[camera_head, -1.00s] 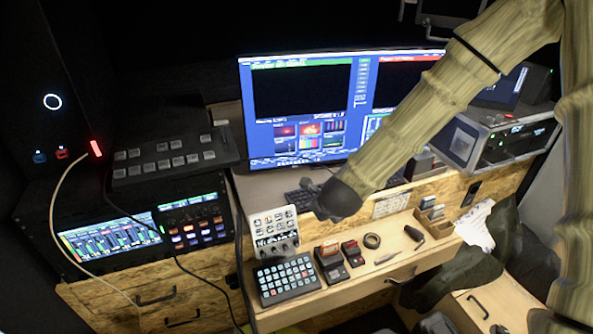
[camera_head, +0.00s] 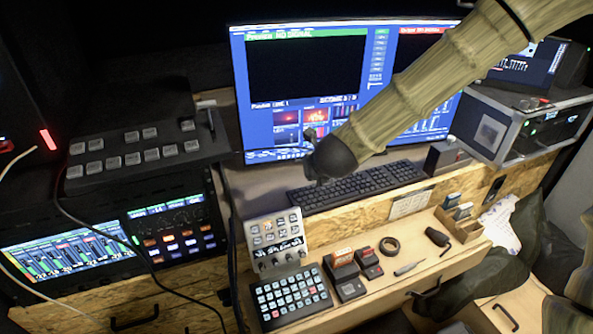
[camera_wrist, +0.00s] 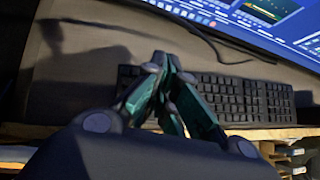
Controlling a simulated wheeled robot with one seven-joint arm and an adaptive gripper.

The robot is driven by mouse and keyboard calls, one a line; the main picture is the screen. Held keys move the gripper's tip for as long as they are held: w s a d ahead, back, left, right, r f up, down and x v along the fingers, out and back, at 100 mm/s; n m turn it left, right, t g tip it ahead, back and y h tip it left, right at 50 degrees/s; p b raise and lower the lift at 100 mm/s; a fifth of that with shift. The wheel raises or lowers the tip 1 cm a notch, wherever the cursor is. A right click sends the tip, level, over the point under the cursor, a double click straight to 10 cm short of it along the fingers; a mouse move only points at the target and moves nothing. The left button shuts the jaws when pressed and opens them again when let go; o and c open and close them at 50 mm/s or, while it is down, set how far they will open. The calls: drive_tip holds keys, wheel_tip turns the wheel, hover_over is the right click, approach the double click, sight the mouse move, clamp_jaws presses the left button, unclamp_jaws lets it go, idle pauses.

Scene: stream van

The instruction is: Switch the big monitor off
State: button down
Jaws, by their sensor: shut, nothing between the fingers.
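The big monitor (camera_head: 305,75) stands at the back of the desk in the head view, its screen lit with blue panels and a green bar reading "Preview NO SIGNAL". My arm crosses in front of its right half. The lower part of its screen also shows at the top right of the wrist view (camera_wrist: 262,18). My gripper (camera_wrist: 165,62) is shut and empty, over the desk in front of the monitor, with the keyboard behind it to the right. In the head view my gripper (camera_head: 318,172) is a dark end near the screen's lower edge. I cannot make out any power button.
A black keyboard (camera_head: 365,186) lies below the monitor. A white button panel (camera_head: 275,240) and a keypad (camera_head: 290,297) stand at the front left. A switcher panel (camera_head: 140,145) is at left, a silver-edged case (camera_head: 490,130) at right. Desk left of the keyboard is bare.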

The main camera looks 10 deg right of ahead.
sight(298, 159)
drive_tip(key=shift+d+f, duration=0.1)
drive_tip(key=shift+f, duration=0.05)
drive_tip(key=shift+w+a, duration=0.15)
drive_tip(key=shift+a, duration=0.2)
drive_tip(key=shift+f, duration=0.1)
drive_tip(key=p+x, duration=0.2)
drive_tip(key=x, duration=0.7)
drive_tip(key=shift+w, duration=0.1)
drive_tip(key=w+p, duration=0.1)
drive_tip(key=w, duration=0.2)
drive_tip(key=shift+f+p, duration=0.15)
drive_tip(key=shift+p, duration=0.15)
drive_tip(key=shift+w+f, duration=0.1)
drive_tip(key=shift+w, duration=0.6)
